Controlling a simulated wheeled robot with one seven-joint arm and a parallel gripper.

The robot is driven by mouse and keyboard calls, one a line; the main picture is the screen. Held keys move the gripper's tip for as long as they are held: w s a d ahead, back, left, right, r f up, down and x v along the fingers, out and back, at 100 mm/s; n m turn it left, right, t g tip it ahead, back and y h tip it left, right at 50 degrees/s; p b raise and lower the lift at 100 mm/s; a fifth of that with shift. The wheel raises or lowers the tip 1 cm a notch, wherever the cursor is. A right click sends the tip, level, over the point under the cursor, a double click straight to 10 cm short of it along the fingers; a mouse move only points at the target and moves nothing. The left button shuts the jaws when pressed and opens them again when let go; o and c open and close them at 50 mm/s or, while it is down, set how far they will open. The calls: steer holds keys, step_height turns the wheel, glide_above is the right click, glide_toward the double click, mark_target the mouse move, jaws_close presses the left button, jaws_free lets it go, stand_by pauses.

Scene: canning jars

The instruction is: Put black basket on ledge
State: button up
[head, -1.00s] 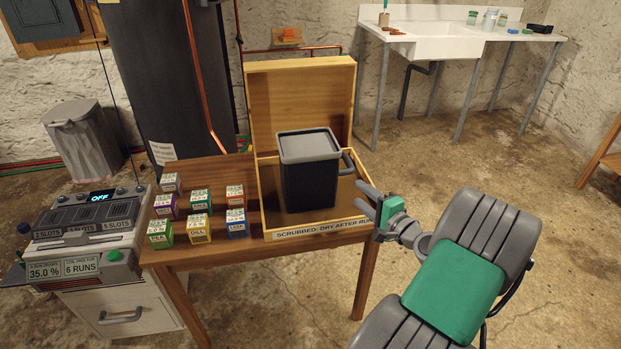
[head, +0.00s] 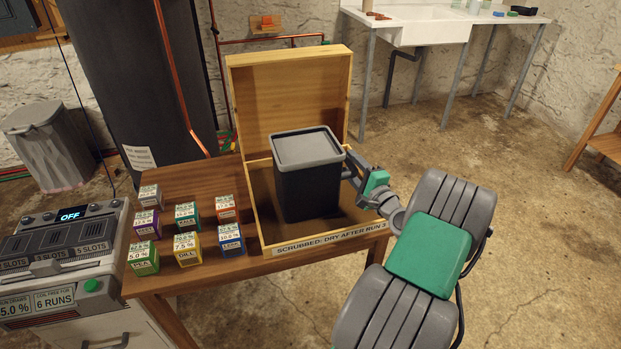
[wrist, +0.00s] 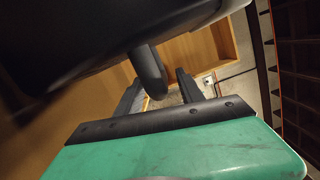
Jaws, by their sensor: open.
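The black basket (head: 308,190) stands upright in an open wooden box on the table, with a grey rim or lid and a handle on its right side. In the wrist view, the basket (wrist: 60,50) fills the upper left, and its dark handle (wrist: 149,75) hangs between my fingers. My gripper (head: 355,168) is at the basket's right side, by the handle, with its fingers apart on either side of it; it also shows in the wrist view (wrist: 158,92). Whether a finger touches the handle I cannot tell. No ledge is clearly identifiable.
The wooden box (head: 262,215) has a raised lid behind the basket and a label in front. Several small coloured boxes (head: 187,245) stand left of it on the table (head: 200,285). A small wooden wall shelf (head: 266,27) and a sink counter (head: 440,28) are behind.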

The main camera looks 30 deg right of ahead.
steer(key=shift+w, duration=0.65)
steer(key=shift+c, duration=0.4)
jaws_close()
steer(key=shift+r, duration=0.1)
stand_by(0.4)
